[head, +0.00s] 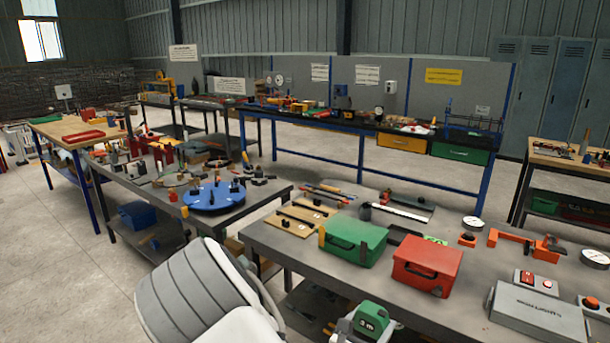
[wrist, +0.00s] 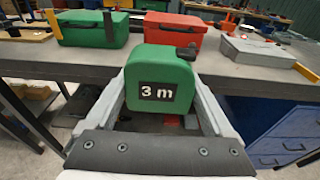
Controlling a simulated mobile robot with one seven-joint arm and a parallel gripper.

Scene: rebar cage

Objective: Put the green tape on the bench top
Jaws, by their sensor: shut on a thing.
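The green tape (wrist: 160,88) is a green tape measure marked "3 m". It is held between the two fingers of my gripper (wrist: 165,112) in the wrist view. In the head view the tape (head: 370,318) shows at the bottom, in front of the near bench, with my gripper (head: 362,328) around it. The bench top (head: 300,235) is the grey top of the near bench. In the wrist view the bench edge (wrist: 60,72) lies behind the tape. The tape appears apart from the bench, in front of its edge.
On the near bench stand a green box (head: 352,241), a red box (head: 427,265) and a grey case (head: 538,315) at the right. An orange clamp (head: 515,240) lies farther back. Bare bench top shows along the front edge, before the boxes. Blue drawers (wrist: 285,138) are under the bench.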

